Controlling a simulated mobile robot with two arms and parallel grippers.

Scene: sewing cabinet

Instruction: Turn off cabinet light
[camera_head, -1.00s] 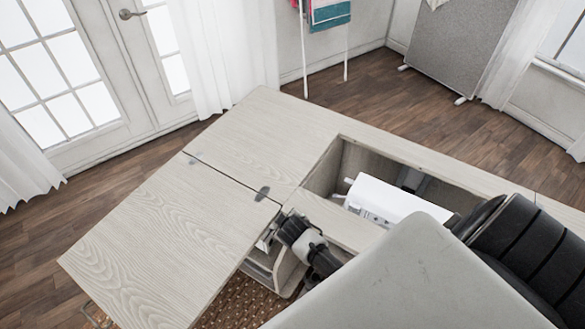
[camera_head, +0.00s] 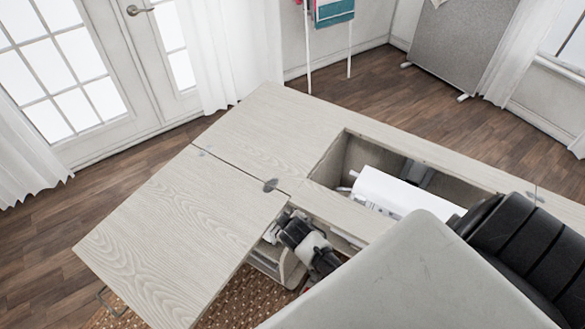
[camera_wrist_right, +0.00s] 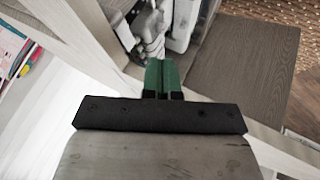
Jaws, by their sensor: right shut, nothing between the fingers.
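The pale wood sewing cabinet (camera_head: 190,230) stands with its side leaf open in the head view. A white sewing machine (camera_head: 388,190) lies in its top recess. My right arm reaches into the open space below the tabletop; its fingers are hidden there. In the right wrist view, my right gripper (camera_wrist_right: 162,76) shows two green fingers shut together with nothing between them. Just beyond the fingertips are silver and white machine parts (camera_wrist_right: 150,32); I cannot tell whether they touch. I cannot make out the cabinet light or its switch. My left gripper is not in view.
A woven rug (camera_head: 245,300) lies under the cabinet. The top's left and back parts are clear. The leaf edge and cabinet walls surround my right arm closely.

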